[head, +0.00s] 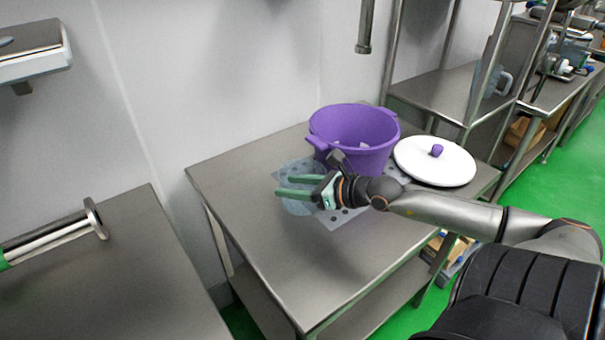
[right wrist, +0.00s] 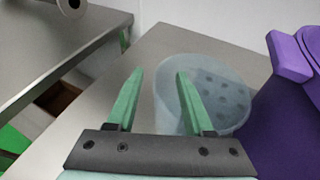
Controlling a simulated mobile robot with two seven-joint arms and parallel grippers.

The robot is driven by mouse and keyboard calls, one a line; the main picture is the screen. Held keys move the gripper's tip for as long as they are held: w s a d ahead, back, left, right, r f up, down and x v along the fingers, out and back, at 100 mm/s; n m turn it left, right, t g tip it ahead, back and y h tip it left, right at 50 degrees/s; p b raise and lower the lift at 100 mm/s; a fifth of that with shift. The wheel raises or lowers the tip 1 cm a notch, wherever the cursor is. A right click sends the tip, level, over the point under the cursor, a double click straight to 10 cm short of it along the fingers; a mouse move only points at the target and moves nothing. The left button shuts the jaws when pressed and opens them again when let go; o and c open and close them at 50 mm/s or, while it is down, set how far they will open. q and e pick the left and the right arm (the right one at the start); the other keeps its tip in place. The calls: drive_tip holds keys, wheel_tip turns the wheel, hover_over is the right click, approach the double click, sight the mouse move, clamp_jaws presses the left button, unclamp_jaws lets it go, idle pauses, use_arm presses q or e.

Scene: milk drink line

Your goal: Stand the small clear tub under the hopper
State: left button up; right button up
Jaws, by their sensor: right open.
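The small clear tub (head: 293,207) stands on the near metal table, beside the purple pot. In the right wrist view the tub (right wrist: 230,95) looks bluish and see-through, with dark holes showing through it. My right gripper (head: 284,187) is open and empty, reaching over the tub from the right. In the right wrist view the right finger overlaps the tub's left part, and the left finger is outside it over bare table. I cannot tell the height gap. My left gripper is out of view. I cannot make out a hopper for certain.
The purple pot (head: 352,132) stands close behind my gripper on a perforated clear sheet (head: 340,215). A white lid (head: 434,160) with a purple knob lies to its right. A metal pipe (head: 94,219) with a flanged end lies over the left table. The near table's front is bare.

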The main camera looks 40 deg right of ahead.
drive_tip(key=shift+w+f, duration=0.1)
drive_tip(key=shift+w, duration=0.1)
drive_tip(key=shift+c, duration=0.3)
drive_tip(key=c, duration=0.8)
clamp_jaws()
drive_tip(key=shift+a+f, duration=0.1)
